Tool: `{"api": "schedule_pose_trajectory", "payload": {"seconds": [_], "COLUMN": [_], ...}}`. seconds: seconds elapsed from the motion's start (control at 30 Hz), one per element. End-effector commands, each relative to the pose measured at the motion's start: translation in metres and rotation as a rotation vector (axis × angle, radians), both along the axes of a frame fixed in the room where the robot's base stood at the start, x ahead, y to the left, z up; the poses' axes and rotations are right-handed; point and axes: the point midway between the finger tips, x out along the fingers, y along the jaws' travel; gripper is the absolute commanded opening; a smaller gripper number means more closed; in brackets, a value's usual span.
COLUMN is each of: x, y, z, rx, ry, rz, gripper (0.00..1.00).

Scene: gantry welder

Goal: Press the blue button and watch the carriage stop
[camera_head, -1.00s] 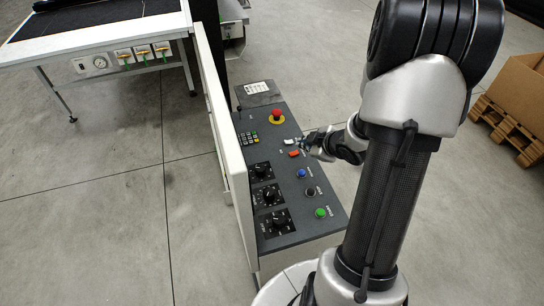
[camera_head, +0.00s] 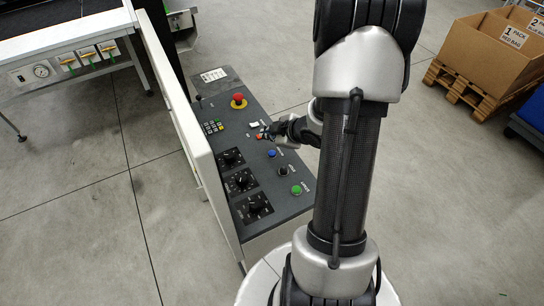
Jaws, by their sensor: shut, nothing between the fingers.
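The blue button (camera_head: 272,153) is a small round cap on the dark sloped control panel (camera_head: 226,112). It sits between an orange-red switch (camera_head: 261,136) and a black knob (camera_head: 283,171). My gripper (camera_head: 267,134) is shut and empty. Its tip is over the panel's right side, just above the blue button in the picture, and partly covers the orange-red switch. I cannot tell whether it touches the panel. The blue button is uncovered. I cannot make out the carriage in this view.
A red emergency stop (camera_head: 238,100), a white button (camera_head: 253,125), a green button (camera_head: 296,190) and several black dials (camera_head: 243,180) share the panel. A pale upright guard (camera_head: 175,120) borders its left side. A cardboard box (camera_head: 490,50) on a pallet stands far right.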

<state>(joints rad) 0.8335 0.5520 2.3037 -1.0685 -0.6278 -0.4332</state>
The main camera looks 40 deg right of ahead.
Motion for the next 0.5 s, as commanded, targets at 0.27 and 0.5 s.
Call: {"api": "schedule_pose_trajectory", "payload": {"seconds": [0.27, 0.5], "x": [0.0, 0.0], "y": [0.0, 0.0], "z": [-0.045, -0.052], "rx": [0.0, -0.001], "ry": [0.0, -0.001], "rz": [0.0, -0.001], "gripper": [0.0, 0.0]}}
